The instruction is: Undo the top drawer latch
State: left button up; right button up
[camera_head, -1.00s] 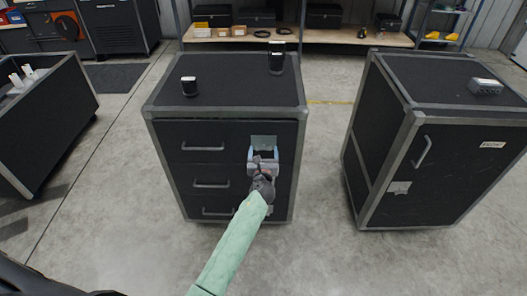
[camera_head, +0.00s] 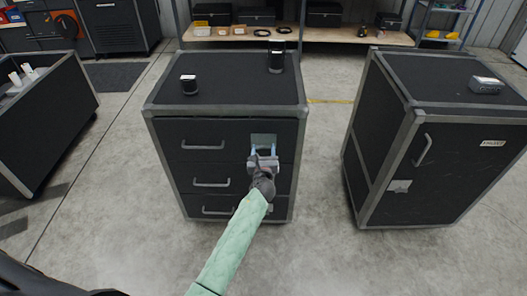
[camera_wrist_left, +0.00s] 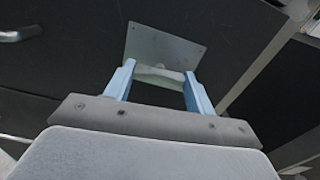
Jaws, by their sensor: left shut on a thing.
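The black drawer cabinet (camera_head: 226,160) stands in the middle of the head view, with its top drawer (camera_head: 190,136) closed. A pale metal latch plate (camera_head: 264,139) is at the right of the top drawer's front. My left gripper (camera_head: 264,151) is in front of it, with its blue fingers pointing at the plate. In the left wrist view the fingers (camera_wrist_left: 159,77) are on either side of a pale latch piece (camera_wrist_left: 160,76) at the lower edge of the plate (camera_wrist_left: 165,45). The gripper is shut on this latch piece. My right gripper is not in view.
Bar handles (camera_head: 203,147) are on the drawers. Another black case (camera_head: 440,140) stands to the right and an open bin (camera_head: 50,125) to the left. Concrete floor between them is clear.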

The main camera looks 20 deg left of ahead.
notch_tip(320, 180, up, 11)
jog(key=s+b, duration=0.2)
jog(key=b, duration=0.1)
pick_arm(q)
jog(key=n+b, duration=0.4)
jog(key=n, duration=1.2)
jog(key=shift+n, duration=0.4)
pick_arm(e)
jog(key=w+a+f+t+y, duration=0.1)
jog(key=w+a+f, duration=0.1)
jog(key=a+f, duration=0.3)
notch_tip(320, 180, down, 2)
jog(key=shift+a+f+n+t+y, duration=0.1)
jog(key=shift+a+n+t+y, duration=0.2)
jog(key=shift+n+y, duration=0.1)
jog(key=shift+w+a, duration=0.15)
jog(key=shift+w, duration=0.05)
pick_arm(q)
jog(key=o, duration=1)
jog(key=shift+s, duration=0.15)
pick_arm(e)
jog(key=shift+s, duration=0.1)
